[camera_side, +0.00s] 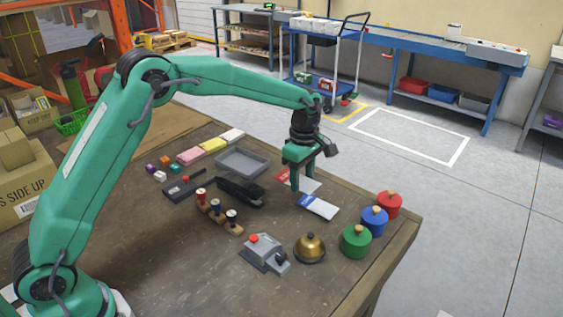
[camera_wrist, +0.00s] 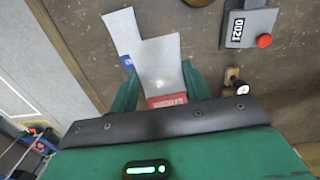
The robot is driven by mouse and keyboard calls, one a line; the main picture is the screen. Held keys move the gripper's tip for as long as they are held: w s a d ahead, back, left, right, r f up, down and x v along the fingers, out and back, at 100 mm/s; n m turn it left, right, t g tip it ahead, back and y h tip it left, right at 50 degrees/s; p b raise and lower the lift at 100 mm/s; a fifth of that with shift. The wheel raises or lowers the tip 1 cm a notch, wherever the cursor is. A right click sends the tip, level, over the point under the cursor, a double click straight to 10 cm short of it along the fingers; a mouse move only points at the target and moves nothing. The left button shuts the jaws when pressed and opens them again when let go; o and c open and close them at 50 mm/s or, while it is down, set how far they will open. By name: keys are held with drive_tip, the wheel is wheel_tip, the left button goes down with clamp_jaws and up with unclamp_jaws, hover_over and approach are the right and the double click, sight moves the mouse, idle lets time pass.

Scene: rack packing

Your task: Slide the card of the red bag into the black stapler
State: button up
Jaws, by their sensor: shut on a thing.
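The red bag has a red card and a pale pouch. In the wrist view its pale pouch (camera_wrist: 162,64) lies between my two green fingers, and its red card (camera_wrist: 167,101) is close to my palm. My gripper (camera_side: 295,184) is shut on the red bag (camera_side: 306,185), low over the table; whether the bag clears the tabletop is hard to tell. One finger hides part of the bag in the side view. The black stapler (camera_side: 241,191) lies on the table to the left of my gripper and is not in the wrist view.
A blue-card bag (camera_side: 318,207) lies close beside the red bag. A grey tray (camera_side: 242,162) is behind the stapler. A stamp rack (camera_side: 219,215), grey device (camera_side: 264,252), brass bell (camera_side: 310,248) and green (camera_side: 356,241), blue (camera_side: 375,219) and red pots (camera_side: 388,204) stand nearer the front and right.

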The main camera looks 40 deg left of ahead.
sight(272, 212)
drive_tip(key=shift+s+a+f, duration=0.35)
drive_tip(key=shift+s+f, duration=0.2)
drive_tip(key=shift+f, duration=0.3)
drive_tip(key=shift+s+a+f, duration=0.35)
drive_tip(key=shift+s+f, duration=0.15)
drive_tip(key=shift+f, duration=0.35)
drive_tip(key=shift+s+a+f, duration=0.35)
drive_tip(key=shift+s+f, duration=0.2)
drive_tip(key=shift+f, duration=0.3)
drive_tip(key=shift+f, duration=0.3)
drive_tip(key=shift+a+f, duration=0.15)
drive_tip(key=shift+f, duration=1.15)
drive_tip(key=shift+a+f, duration=0.15)
drive_tip(key=shift+f, duration=1.1)
drive_tip(key=shift+s+a, duration=0.2)
drive_tip(key=shift+a, duration=2.05)
drive_tip(key=o, duration=1)
drive_tip(key=shift+o, duration=0.2)
